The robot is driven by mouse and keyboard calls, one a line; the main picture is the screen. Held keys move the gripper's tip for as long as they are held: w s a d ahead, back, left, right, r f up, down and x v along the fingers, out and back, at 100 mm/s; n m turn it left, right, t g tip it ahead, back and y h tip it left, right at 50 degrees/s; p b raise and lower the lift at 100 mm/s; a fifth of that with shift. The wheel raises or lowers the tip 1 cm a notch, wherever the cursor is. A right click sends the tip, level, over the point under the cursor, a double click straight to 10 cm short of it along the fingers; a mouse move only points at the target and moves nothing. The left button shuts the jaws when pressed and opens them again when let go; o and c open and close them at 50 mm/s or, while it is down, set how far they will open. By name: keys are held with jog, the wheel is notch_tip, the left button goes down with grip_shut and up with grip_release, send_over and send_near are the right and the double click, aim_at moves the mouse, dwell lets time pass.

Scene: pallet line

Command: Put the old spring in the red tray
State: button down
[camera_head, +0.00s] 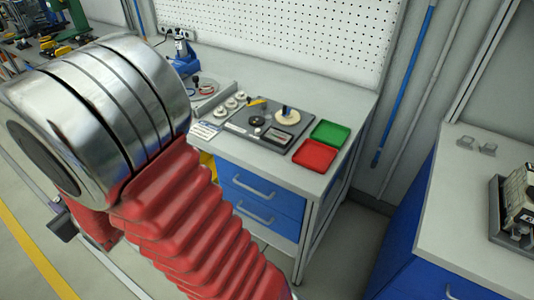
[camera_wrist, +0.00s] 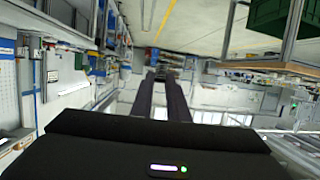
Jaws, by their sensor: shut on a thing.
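The red tray (camera_head: 314,155) lies at the front right of the grey workbench in the head view and looks empty. My gripper (camera_wrist: 162,76) shows in the wrist view, with its two dark fingers close together around a small thing at the tips. That thing is too small and dark to make out, so I cannot tell by sight whether it is the old spring. The gripper is far from any bench surface in the wrist view and is out of the head view. I cannot pick out a spring elsewhere.
A green tray (camera_head: 330,133) sits just behind the red one. A dark board (camera_head: 262,133) with small parts lies left of the trays. A blue jack (camera_head: 185,55) stands further back. A second bench (camera_head: 460,215) is at the right, with a floor gap between.

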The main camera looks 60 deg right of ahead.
jog(key=s+d+r+m+g+h, duration=0.1)
jog(key=d+m+h, duration=0.25)
jog(key=d, duration=0.75)
jog(key=s+d+r+m+g+h, duration=0.1)
jog(key=s+d+r+m+h, duration=0.2)
jog(key=d, duration=0.8)
jog(key=s+d+m+g+h, duration=0.2)
jog(key=s+d+h, duration=0.15)
jog(key=d, duration=0.45)
jog(key=s+d+m+g+h, duration=0.25)
jog(key=s+d, duration=0.25)
jog(key=d, duration=0.3)
jog(key=s+d+m+g+h, duration=0.2)
jog(key=s+d+m+g, duration=0.45)
jog(key=s+d, duration=0.7)
jog(key=s+d+f+m+g+y, duration=0.1)
jog(key=s+d+m+g, duration=0.2)
jog(key=s, duration=1.9)
jog(key=m+g, duration=0.3)
jog(key=g, duration=0.2)
jog(key=shift+s+d+f+y, duration=0.15)
jog(key=shift+s+f+y, duration=0.05)
jog(key=shift+s+y, duration=0.15)
jog(key=shift+f, duration=0.1)
jog(key=shift+f, duration=2.8)
